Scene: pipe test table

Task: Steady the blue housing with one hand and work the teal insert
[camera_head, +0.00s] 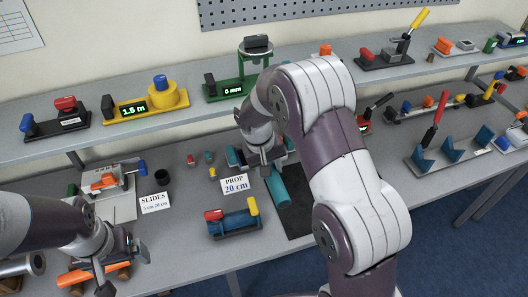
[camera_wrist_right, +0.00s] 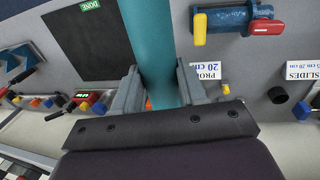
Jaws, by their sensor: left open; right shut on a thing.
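A teal cylinder (camera_head: 279,187) lies in my right gripper (camera_head: 267,165), in the middle of the table. In the right wrist view the same teal cylinder (camera_wrist_right: 154,50) runs between the two fingers of my right gripper (camera_wrist_right: 154,92), which are shut on it. A blue housing (camera_head: 235,222) with a red end and a yellow lever sits on the table left of the cylinder. It also shows at the top right of the wrist view (camera_wrist_right: 236,20). My left gripper (camera_head: 122,270) is open at the lower left, apart from the housing. My right arm hides part of the table.
A "PROP 20 cm" card (camera_head: 235,184) stands behind the housing. A black mat (camera_head: 299,221) lies beneath the cylinder; its "DONE" label (camera_wrist_right: 90,5) shows in the wrist view. An orange piece (camera_head: 76,276) lies by my left gripper. A raised shelf (camera_head: 185,115) with several devices runs behind.

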